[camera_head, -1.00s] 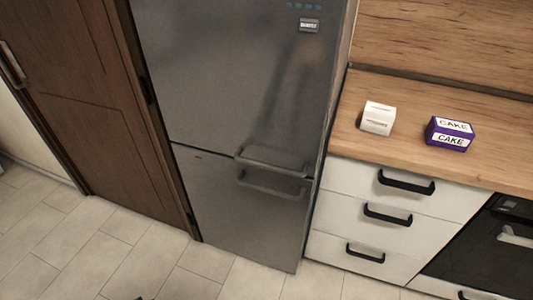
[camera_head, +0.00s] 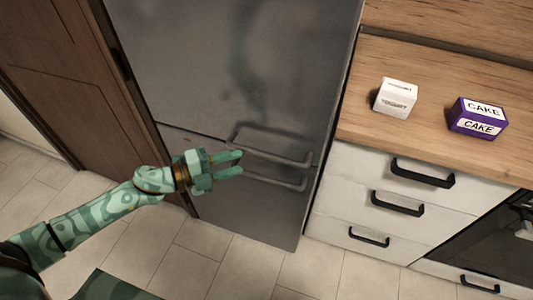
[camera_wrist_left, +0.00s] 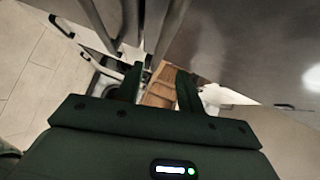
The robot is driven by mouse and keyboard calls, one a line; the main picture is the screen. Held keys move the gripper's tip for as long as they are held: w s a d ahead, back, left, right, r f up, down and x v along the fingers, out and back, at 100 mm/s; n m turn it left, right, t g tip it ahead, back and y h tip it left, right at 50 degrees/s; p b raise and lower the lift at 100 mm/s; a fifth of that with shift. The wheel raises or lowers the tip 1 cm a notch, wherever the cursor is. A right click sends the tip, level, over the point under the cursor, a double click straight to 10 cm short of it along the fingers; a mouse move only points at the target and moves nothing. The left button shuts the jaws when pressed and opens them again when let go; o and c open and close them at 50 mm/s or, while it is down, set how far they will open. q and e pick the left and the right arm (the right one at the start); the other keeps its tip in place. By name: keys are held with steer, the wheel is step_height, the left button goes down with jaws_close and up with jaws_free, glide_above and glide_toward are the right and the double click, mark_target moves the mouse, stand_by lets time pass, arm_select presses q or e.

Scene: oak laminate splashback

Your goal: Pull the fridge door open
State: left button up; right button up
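The grey fridge has an upper door (camera_head: 215,70) and a lower door (camera_head: 235,212), both closed in the head view. A horizontal bar handle (camera_head: 275,148) sits at the bottom of the upper door. A second bar handle (camera_head: 278,182) sits just below on the lower door. My left gripper (camera_head: 242,163) is open and empty at the left ends of the handles; I cannot tell whether it touches them. In the left wrist view its two fingers (camera_wrist_left: 158,88) are apart, with grey handle bars (camera_wrist_left: 168,30) beyond them. My right gripper is not in view.
A brown wooden door (camera_head: 60,75) stands left of the fridge. On the right, a wooden counter (camera_head: 440,70) over white drawers (camera_head: 345,205) holds a white box (camera_head: 396,98) and a purple cake box (camera_head: 478,118). The tiled floor (camera_head: 240,265) before the fridge is clear.

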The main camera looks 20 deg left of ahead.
mark_target(266, 153)
arm_select(q)
steer(key=x, duration=0.9)
steer(key=shift+w+d+b, duration=0.2)
steer(key=shift+d+b, duration=0.1)
steer(key=shift+b, duration=0.1)
steer(key=shift+f, duration=0.1)
steer(key=shift+c, duration=0.4)
jaws_close()
